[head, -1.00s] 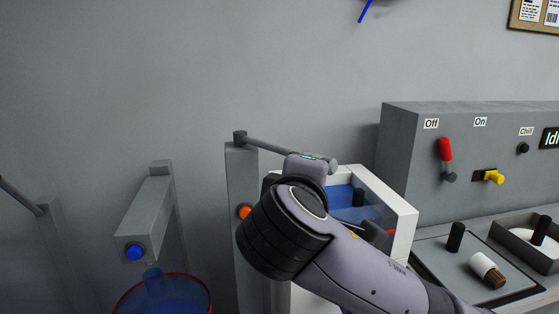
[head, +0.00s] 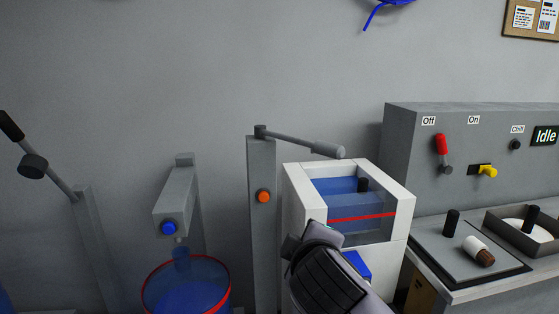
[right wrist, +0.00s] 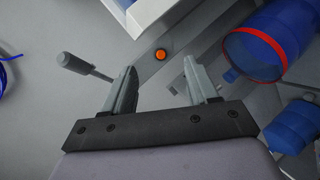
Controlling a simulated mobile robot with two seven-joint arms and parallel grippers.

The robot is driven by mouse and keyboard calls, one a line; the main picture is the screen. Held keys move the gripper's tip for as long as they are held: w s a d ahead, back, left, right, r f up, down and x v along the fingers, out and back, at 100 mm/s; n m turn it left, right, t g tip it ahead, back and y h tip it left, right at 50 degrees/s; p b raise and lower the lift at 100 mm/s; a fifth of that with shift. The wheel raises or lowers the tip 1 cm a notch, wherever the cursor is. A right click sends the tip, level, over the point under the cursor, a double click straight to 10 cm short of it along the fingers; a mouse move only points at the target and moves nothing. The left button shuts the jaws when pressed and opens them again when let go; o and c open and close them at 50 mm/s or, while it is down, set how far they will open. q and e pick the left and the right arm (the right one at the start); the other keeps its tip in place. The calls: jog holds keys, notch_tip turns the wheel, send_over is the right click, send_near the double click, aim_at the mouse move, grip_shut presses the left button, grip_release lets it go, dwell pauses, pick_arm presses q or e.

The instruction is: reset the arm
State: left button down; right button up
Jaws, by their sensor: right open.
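My right arm (head: 335,275) shows at the bottom of the head view, in front of the white tank; its gripper is hidden there. In the right wrist view my right gripper (right wrist: 160,78) has its fingers apart, with nothing between them. A grey post (head: 262,225) carries a lever arm (head: 300,141) with a thick grey handle at its right end, tilted slightly down to the right. The lever arm also shows in the right wrist view (right wrist: 82,65), left of the fingers and not touched. My left gripper is not in view.
An orange button (head: 264,196) is on the post. The white tank (head: 395,190) holds blue liquid with a red line. A blue-button dispenser (head: 175,205) stands above a red-rimmed blue bucket (head: 187,285). Another lever (head: 45,175) is at far left. A control panel (head: 470,130) reads Idle.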

jog(key=s+d+f+m+g+y, duration=0.1)
jog(key=s+d+f+m+y, duration=0.2)
jog(key=f, duration=0.8)
jog(key=s+d+f+m+g, duration=0.15)
jog(key=s+f, duration=0.25)
jog(key=f, duration=0.8)
jog(key=s+d+f+m, duration=0.3)
jog(key=s+d+f, duration=0.2)
jog(key=s, duration=0.3)
jog(key=s+d+f+m, duration=0.3)
jog(key=s+d+f, duration=0.3)
jog(key=s, duration=0.2)
jog(key=shift+s+f+h, duration=0.15)
jog(key=shift+s+h, duration=0.2)
jog(key=shift+h, duration=0.05)
